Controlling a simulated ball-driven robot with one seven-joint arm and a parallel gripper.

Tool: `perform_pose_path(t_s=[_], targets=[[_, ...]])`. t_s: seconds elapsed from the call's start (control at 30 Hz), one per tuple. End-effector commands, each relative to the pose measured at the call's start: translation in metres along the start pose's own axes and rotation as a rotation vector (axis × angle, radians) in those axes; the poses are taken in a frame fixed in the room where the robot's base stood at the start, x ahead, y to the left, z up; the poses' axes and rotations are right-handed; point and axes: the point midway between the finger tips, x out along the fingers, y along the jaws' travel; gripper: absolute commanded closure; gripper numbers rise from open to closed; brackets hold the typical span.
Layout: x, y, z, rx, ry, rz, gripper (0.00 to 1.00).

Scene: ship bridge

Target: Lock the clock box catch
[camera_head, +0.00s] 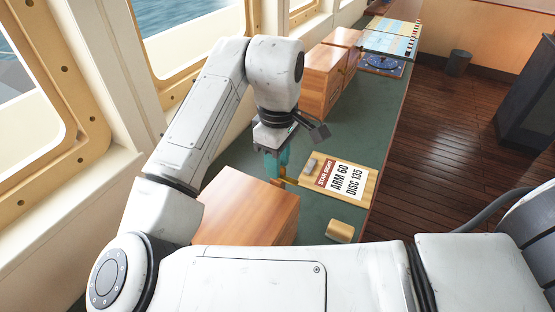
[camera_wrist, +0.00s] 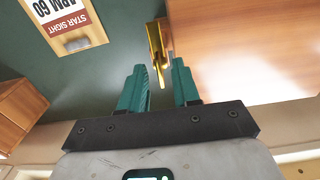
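A wooden box (camera_head: 245,205) with a plain top stands on the green counter, partly hidden by my arm; I take it for the clock box. It also shows at the upper right of the wrist view (camera_wrist: 245,45). A brass catch (camera_wrist: 155,42) sits along the box's side edge, with a small arm pointing toward my fingers. In the head view only a bit of brass (camera_head: 287,181) shows beside the fingers. My gripper (camera_wrist: 159,66) has teal fingers, apart with nothing seen held between them. Its tips are just short of the catch; I cannot tell whether they touch.
A wooden board with a "STAR SIGHT, ARM 60, DISC 135" card (camera_head: 345,180) lies right of the gripper. Windows line the left.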

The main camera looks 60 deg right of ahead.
Motion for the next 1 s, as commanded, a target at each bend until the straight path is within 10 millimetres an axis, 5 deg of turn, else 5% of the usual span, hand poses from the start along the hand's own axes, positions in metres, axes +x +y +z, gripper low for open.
perform_pose_path(t_s=[0.33,0.67,1.0], targets=[[0.0034,0.0001,0.0001,0.001,-0.001,0.000,0.69],[0.0031,0.0001,0.0001,0.001,0.000,0.000,1.00],[0.0029,0.0000,0.0001,0.002,0.000,0.000,1.00]])
